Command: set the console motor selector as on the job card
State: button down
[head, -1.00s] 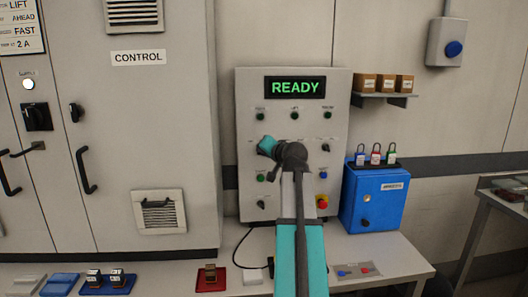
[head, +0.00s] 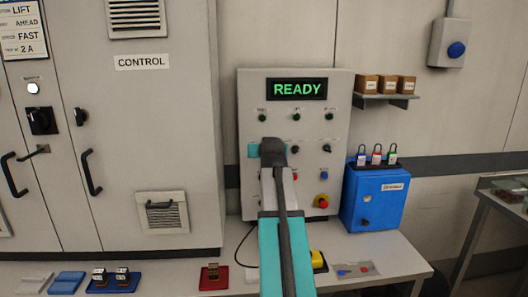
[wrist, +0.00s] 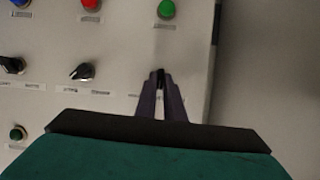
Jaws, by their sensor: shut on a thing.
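The grey console (head: 340,105) stands on the bench with a lit READY display (head: 296,89). The wrist view sees it turned about half round. My gripper (wrist: 160,80) is shut at the leftmost selector of the console's selector row; its fingers hide nearly all of that knob, so its pointer cannot be read. In the head view my wrist hides the spot. The middle selector (head: 297,148) and right selector (head: 326,148) are free, and show also in the wrist view. The job card (head: 24,32) at top left reads LIFT, AHEAD, FAST and 2 A.
Three green lamps (head: 296,117) sit above the selectors. A red button (wrist: 90,4) and a green button (wrist: 167,9) are close to my fingers. A blue box (head: 375,198) with padlocks on top stands right of the console; a control cabinet (head: 140,100) stands left.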

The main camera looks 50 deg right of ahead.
jog(key=shift+w, duration=0.1)
dwell(0.4)
jog(key=c, duration=1.9)
grip_release()
jog(key=shift+o, duration=0.2)
jog(key=shift+a, duration=0.1)
jog(key=v, duration=1.3)
jog(key=shift+s+a+r, duration=0.2)
